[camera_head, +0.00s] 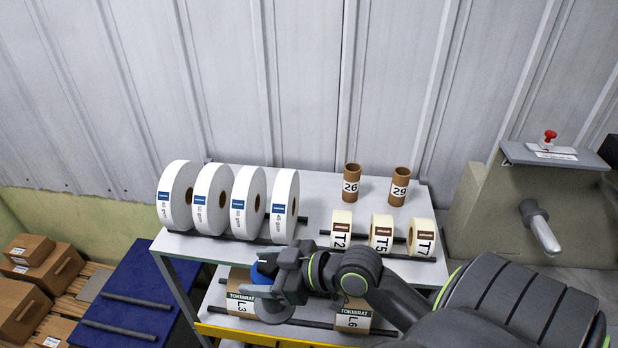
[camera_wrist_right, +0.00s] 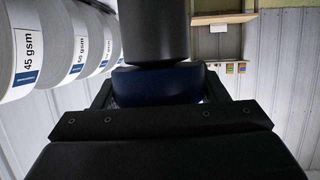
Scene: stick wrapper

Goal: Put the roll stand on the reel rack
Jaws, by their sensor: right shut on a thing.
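The reel rack (camera_head: 312,205) is a white two-level shelf with black rails, below the centre of the head view. My right gripper (camera_head: 270,282) is in front of its upper shelf edge. It is shut on what seems to be the roll stand, whose blue part (camera_head: 264,268) shows beside the fingers. A grey disc (camera_head: 272,308) shows just below the gripper and may belong to it. In the right wrist view the blue band (camera_wrist_right: 158,85) sits between the fingers, with a black cylinder (camera_wrist_right: 153,30) above. The gripper hides much of the stand. My left gripper is out of view.
Several large white rolls (camera_head: 212,200) stand at the rack's left, with small rolls (camera_head: 382,234) and brown cores (camera_head: 351,182) at its right. Brown-labelled rolls (camera_head: 354,316) sit on the lower shelf. A blue surface with bars (camera_head: 130,285) and boxes are left; a grey machine (camera_head: 490,215) is right.

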